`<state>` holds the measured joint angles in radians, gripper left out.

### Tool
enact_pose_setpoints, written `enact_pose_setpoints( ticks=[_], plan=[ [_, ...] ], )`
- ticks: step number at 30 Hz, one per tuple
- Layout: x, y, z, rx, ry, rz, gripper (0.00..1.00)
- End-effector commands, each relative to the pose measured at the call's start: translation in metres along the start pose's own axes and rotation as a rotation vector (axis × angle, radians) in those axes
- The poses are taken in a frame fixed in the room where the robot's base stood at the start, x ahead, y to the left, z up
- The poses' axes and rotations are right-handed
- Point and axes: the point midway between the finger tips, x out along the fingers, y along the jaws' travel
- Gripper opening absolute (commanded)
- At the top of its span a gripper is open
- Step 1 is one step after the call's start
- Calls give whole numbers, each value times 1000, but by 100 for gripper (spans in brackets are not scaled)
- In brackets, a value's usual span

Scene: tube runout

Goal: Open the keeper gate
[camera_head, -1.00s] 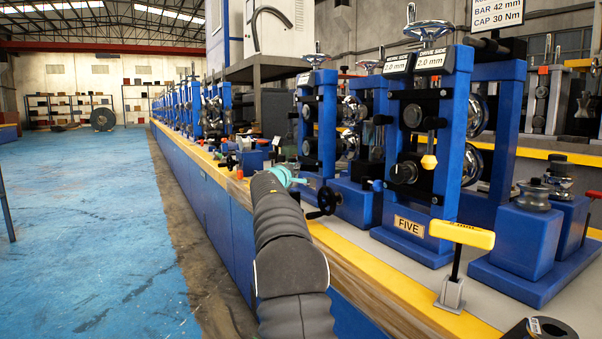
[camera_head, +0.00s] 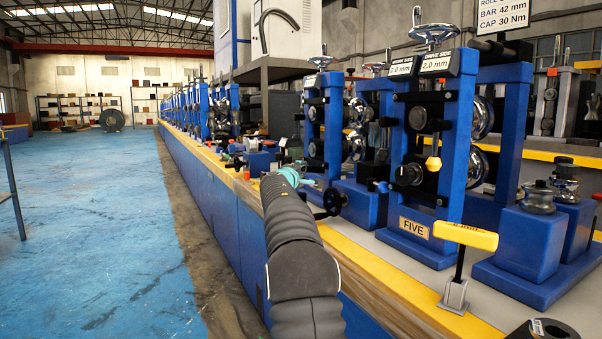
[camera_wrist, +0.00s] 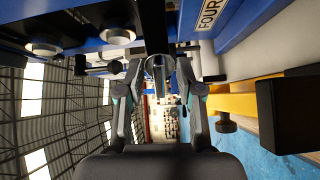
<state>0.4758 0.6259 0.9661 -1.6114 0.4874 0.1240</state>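My gripper (camera_wrist: 160,76) shows in the wrist view with its two dark, teal-marked fingers spread apart. A dark upright bar (camera_wrist: 153,28) and a round, ring-like metal part (camera_wrist: 159,66) appear between or just beyond the fingertips; I cannot tell whether they touch. I cannot tell for certain which part is the keeper gate. A blue stand labelled FOUR (camera_wrist: 209,14) is at the top right of this turned view. In the head view my gripper (camera_head: 296,178) is a small teal shape beside the mill line, its fingers mostly hidden by my arm.
The blue stand marked FIVE (camera_head: 414,228) stands right of my arm. A yellow T-handled tool (camera_head: 465,236) stands upright in a holder on the bench. The blue floor (camera_head: 90,240) at left is open.

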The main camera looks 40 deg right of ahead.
Motion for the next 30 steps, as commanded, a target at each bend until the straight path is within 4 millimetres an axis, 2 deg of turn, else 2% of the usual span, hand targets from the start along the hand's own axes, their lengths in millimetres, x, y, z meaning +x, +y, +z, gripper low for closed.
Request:
enact_pose_setpoints(
  ticks=[8,24,30],
  plan=[
    [-15,1,2,-1,-2,0,36],
    [-101,0,1,0,0,0,36],
    [-117,0,2,0,-2,1,36]
  ],
)
